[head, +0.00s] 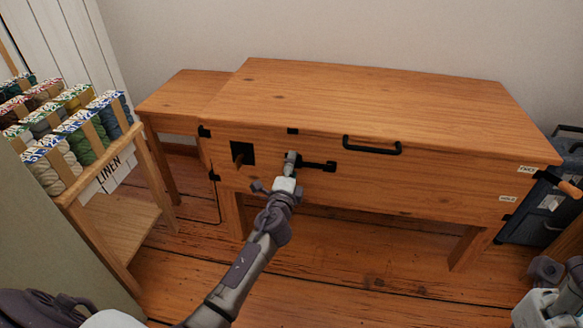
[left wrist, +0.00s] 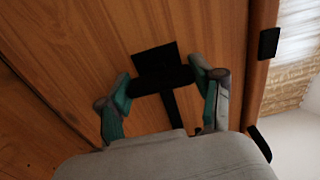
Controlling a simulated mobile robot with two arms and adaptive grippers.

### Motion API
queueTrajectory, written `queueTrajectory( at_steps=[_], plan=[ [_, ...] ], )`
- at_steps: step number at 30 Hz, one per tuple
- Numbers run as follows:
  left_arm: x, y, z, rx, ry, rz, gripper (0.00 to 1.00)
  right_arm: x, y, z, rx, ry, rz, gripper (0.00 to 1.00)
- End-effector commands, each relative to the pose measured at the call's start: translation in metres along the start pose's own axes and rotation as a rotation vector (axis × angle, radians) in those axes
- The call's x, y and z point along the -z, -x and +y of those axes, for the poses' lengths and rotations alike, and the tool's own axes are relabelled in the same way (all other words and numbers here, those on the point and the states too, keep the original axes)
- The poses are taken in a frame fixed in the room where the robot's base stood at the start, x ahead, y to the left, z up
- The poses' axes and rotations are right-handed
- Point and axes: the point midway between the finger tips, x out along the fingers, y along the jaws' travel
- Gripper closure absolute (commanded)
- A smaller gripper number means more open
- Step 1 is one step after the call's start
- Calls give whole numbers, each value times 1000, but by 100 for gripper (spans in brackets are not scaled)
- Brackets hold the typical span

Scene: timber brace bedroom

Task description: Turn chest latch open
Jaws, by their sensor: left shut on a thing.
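The wooden chest (head: 370,175) stands against the wall with its lid down. A black latch (head: 318,166) with a horizontal bar is on its front face. My left gripper (head: 290,163) is at the left end of the bar. In the left wrist view, its two fingers (left wrist: 163,88) are on either side of the black latch handle (left wrist: 160,80), shut on it. A black plate (left wrist: 155,58) shows behind the handle. The fingers partly hide the handle ends. Part of my right gripper (head: 545,285) shows at the lower right, away from the chest; its fingertips are unclear.
A yarn rack (head: 118,225) stands left, a dark blue case (head: 540,215) right. Wooden floor (head: 340,265) is open in front.

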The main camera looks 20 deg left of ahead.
Motion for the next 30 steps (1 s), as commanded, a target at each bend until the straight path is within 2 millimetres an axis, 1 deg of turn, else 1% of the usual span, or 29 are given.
queueTrajectory(
  at_steps=[1, 2, 6, 15, 19, 23, 30],
  plan=[
    [0, 0, -1, 2, -7, 1, 97, 0, 0, 0, 0, 0, 0, 60],
    [0, 0, -1, 2, -8, 1, 32, 0, 0, 0, 0, 0, 0, 60],
    [0, 0, -1, 2, -6, 1, 9, 0, 0, 0, 0, 0, -1, 60],
    [0, 0, 0, 1, -2, 1, 8, 2, -3, 0, 7, 2, 10, 60],
    [0, 7, 1, 0, -2, 1, 8, 2, -3, 0, 6, 2, 10, 60],
    [0, 28, 1, -1, -2, 3, 8, 1, -2, 0, 4, 1, 8, 60],
    [0, 80, 2, -2, -2, 2, 8, 1, -2, 0, 3, 1, 6, 60]
  ],
)
